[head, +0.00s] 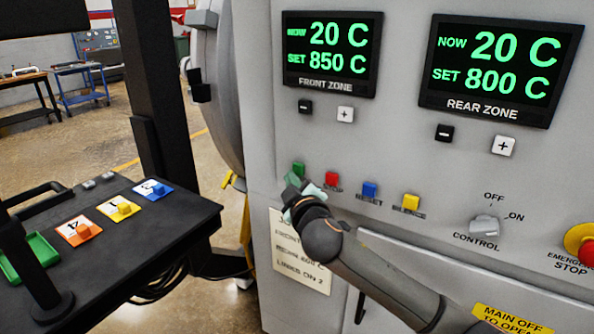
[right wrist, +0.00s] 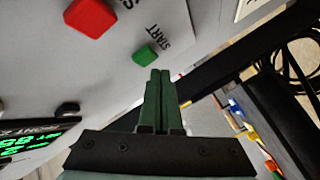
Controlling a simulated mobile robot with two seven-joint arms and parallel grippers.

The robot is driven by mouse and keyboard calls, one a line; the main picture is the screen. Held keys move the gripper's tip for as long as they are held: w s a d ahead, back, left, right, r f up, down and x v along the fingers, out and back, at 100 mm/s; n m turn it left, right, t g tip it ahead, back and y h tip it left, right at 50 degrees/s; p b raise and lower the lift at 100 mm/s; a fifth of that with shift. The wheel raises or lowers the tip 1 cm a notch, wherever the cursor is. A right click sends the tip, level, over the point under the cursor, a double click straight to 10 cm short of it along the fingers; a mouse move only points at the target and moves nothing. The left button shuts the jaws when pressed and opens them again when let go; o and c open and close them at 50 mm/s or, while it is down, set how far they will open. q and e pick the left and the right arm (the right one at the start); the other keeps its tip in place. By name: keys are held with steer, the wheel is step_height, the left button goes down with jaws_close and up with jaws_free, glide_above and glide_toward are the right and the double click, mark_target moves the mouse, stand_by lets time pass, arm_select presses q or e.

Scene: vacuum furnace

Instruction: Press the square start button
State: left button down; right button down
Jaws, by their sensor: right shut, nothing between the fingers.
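The square green start button (head: 298,170) is at the left end of a row of coloured buttons on the grey furnace panel. It also shows in the right wrist view (right wrist: 145,55), beside the printed word START. My right gripper (head: 292,182) is shut and empty, just below and in front of this button. In the right wrist view, the closed green fingers (right wrist: 160,72) point toward the panel, with their tips a little to the right of the button and apart from it in the picture. I cannot tell the exact gap. My left gripper is not in view.
A red stop button (head: 332,178) is close on the right, then blue reset (head: 370,190) and yellow silence (head: 411,202) buttons. A control switch (head: 485,224) and emergency stop (head: 583,246) are further right. A black cart (head: 150,232) with coloured blocks stands at left.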

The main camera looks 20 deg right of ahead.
steer(key=shift+w+d, duration=0.25)
steer(key=shift+d, duration=0.1)
steer(key=shift+w+d, duration=0.3)
steer(key=shift+d, duration=0.1)
stand_by(0.9)
stand_by(0.4)
steer(key=shift+s+a+p, duration=0.35)
steer(key=shift+s+a, duration=0.2)
steer(key=shift+a, duration=0.2)
steer(key=s+a, duration=0.1)
steer(key=a, duration=0.1)
steer(key=s+a, duration=0.2)
steer(key=shift+p, duration=0.4)
stand_by(0.4)
